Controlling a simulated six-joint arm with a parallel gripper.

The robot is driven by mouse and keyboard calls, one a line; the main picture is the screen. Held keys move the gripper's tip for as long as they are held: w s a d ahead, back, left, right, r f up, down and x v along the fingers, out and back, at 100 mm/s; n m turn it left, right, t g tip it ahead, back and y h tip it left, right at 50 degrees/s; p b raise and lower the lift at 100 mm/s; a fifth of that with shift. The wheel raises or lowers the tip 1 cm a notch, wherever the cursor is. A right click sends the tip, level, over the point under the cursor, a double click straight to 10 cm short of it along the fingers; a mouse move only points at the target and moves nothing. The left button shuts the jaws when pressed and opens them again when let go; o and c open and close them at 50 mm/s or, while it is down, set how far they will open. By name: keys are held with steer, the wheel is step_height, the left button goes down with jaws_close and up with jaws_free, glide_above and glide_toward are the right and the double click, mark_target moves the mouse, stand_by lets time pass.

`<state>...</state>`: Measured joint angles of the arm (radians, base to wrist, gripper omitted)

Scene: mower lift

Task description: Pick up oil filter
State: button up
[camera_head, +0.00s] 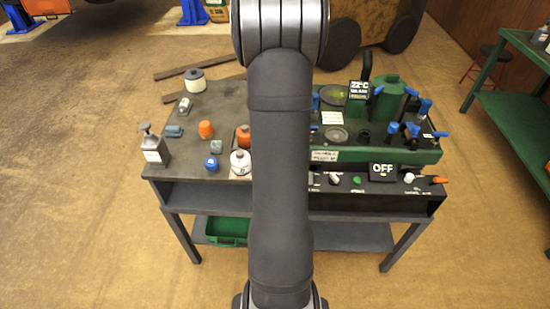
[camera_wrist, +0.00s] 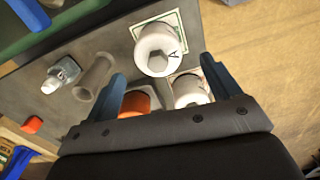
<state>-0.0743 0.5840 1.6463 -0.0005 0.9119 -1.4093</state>
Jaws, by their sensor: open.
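My gripper (camera_wrist: 163,68) is open in the wrist view, its two blue-grey fingers apart. A white canister (camera_wrist: 157,50) marked "A", with a hex top, stands on a printed card just beyond and between the fingertips; it looks like an oil filter. A second white canister (camera_wrist: 188,92) on another card is lower in the picture, beside the right finger and partly hidden by the gripper. An orange object (camera_wrist: 134,102) shows between the fingers near the left one. No contact with the fingers is visible. In the head view my arm hides the gripper.
A grey cylinder (camera_wrist: 95,75) lies left of the fingers.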

steer(key=shift+w+d+f, duration=0.1)
steer(key=shift+f, duration=2.7)
steer(key=c, duration=1.2)
steer(key=shift+r, duration=0.15)
